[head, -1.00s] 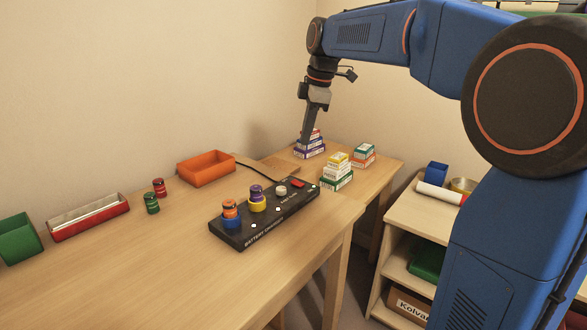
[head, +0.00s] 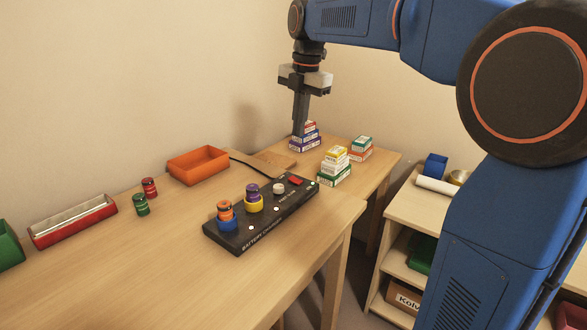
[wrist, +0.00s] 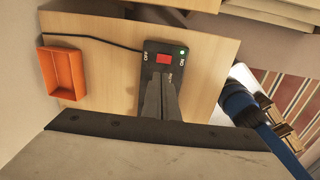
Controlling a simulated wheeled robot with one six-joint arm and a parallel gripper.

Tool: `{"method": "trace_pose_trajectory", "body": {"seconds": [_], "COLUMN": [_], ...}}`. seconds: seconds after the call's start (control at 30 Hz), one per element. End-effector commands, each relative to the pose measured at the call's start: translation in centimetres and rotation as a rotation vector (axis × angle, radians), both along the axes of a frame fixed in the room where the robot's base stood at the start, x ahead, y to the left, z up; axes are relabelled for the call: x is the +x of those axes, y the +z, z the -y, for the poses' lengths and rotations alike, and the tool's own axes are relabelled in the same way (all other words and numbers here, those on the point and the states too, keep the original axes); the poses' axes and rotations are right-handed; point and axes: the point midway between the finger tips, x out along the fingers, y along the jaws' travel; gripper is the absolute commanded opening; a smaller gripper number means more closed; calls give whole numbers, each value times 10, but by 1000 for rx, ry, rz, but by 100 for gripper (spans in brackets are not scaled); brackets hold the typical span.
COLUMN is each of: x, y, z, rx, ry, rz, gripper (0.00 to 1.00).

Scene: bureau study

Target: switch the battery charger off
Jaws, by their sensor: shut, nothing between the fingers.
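The battery charger (head: 240,236) is a long black box on the desk. Its red switch (head: 295,181) is at the far right end. The wrist view shows the red switch (wrist: 162,58) between an OFF label on the left and an ON label on the right, with a green light (wrist: 182,51) lit by ON. My gripper (head: 299,132) is shut and empty, pointing down above the desk's far end. In the wrist view its fingertips (wrist: 161,76) appear just below the switch and hide part of the charger. I cannot tell how high they are; no contact shows.
Batteries stand in the blue (head: 228,224) and yellow (head: 254,204) holders. Stacked small boxes (head: 334,170) stand right of the charger, others (head: 307,140) behind my gripper. An orange tray (head: 198,166) and a dark cable (head: 252,167) lie on the left.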

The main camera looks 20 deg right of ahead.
Motion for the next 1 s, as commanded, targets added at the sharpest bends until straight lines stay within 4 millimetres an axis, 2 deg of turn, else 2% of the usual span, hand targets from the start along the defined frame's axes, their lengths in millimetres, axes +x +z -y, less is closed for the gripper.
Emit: {"method": "trace_pose_trajectory", "body": {"seconds": [0.13, 0.27, 0.8, 1.0], "x": [0, 1, 10, 13], "y": [-3, -14, -105, -129], "z": [0, -1, -8, -9], "rx": [0, 0, 0, 0], "ry": [-1, -1, -2, -2], "rz": [0, -1, -2, -2], "gripper": [0, 0, 0, 0]}}
